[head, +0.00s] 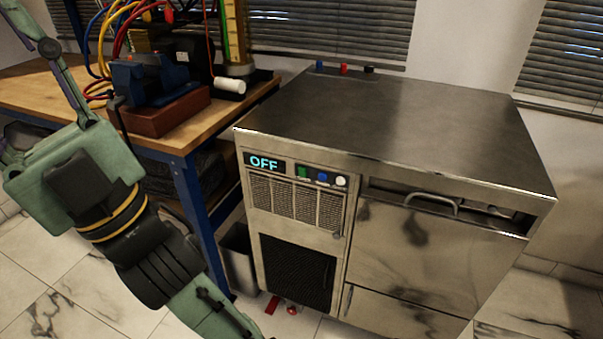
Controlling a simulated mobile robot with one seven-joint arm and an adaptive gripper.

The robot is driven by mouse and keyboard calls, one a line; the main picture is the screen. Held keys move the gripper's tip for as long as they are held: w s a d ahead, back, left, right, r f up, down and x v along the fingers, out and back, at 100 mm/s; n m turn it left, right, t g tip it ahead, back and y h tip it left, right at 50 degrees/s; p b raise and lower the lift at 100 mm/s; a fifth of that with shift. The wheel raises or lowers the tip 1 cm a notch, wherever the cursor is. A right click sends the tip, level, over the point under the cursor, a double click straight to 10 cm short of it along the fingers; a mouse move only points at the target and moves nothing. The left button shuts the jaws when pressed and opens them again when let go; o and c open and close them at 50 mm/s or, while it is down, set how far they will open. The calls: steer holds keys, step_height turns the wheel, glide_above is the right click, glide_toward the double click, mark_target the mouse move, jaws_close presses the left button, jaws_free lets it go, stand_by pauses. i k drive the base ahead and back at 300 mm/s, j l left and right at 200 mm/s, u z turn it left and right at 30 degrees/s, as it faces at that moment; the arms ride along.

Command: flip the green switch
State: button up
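The green switch (302,171) sits on the front control panel of a steel cabinet (400,115), just right of a small display (264,162) that reads OFF. A blue button (322,177) and a white button (341,181) are to the right of the switch in the same row. My green and black arm fills the left of the head view and runs out at the bottom edge. My gripper is not in the picture, so its state and distance from the switch do not show. Nothing covers the switch.
A wooden workbench (215,112) with blue legs stands left of the cabinet, holding a blue vise (150,80), cables and tools. A drawer handle (432,201) sticks out on the cabinet's right front. A grey bin (238,262) stands between bench and cabinet. Red items lie on the floor below.

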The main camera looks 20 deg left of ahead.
mark_target(303, 171)
steer(key=k+j+z, duration=0.4)
steer(key=j, duration=0.35)
steer(key=k+j+z, duration=0.35)
steer(key=j, duration=0.35)
steer(key=k+j+z, duration=0.4)
steer(key=k+j, duration=0.1)
steer(key=j, duration=0.1)
